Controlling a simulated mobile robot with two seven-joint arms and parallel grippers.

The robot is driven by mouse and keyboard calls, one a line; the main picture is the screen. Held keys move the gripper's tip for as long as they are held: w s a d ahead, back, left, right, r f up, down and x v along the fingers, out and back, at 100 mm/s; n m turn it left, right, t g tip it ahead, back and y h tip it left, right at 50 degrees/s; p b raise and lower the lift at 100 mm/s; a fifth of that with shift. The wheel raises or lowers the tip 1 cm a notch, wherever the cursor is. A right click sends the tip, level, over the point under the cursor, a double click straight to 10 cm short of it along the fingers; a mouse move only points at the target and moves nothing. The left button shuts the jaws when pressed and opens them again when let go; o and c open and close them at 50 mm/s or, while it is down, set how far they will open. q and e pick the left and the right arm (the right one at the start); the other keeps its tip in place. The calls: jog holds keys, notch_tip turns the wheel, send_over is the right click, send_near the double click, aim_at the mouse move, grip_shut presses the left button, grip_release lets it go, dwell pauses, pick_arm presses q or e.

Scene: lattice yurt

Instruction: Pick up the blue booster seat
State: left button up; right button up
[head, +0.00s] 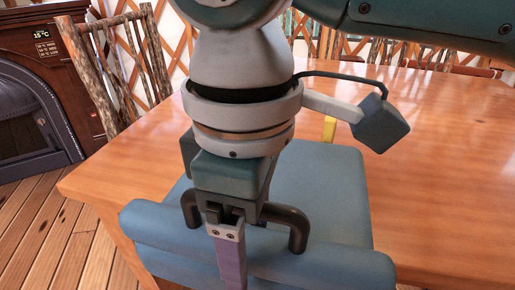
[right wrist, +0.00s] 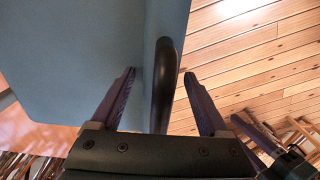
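The blue booster seat (head: 325,195) rests at the near edge of the wooden table, partly hidden by my right arm. Its dark curved handle (head: 297,229) rises from the near side. My right gripper (head: 229,262) is over this handle, pointing down, with one finger plainly visible in the head view. In the right wrist view my right gripper (right wrist: 160,73) is open. The handle (right wrist: 161,90) stands between its two fingers, with a gap on each side, and the seat's blue face (right wrist: 75,55) fills the upper left.
The wooden table (head: 440,170) is clear to the right of the seat. A small yellow thing (head: 329,129) shows behind the seat. A rustic branch chair (head: 105,80) stands at the table's left, near a dark stove (head: 35,110). Plank floor (head: 45,225) lies at lower left.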

jog(key=c, duration=1.2)
dwell(0.3)
jog(key=shift+r, duration=0.15)
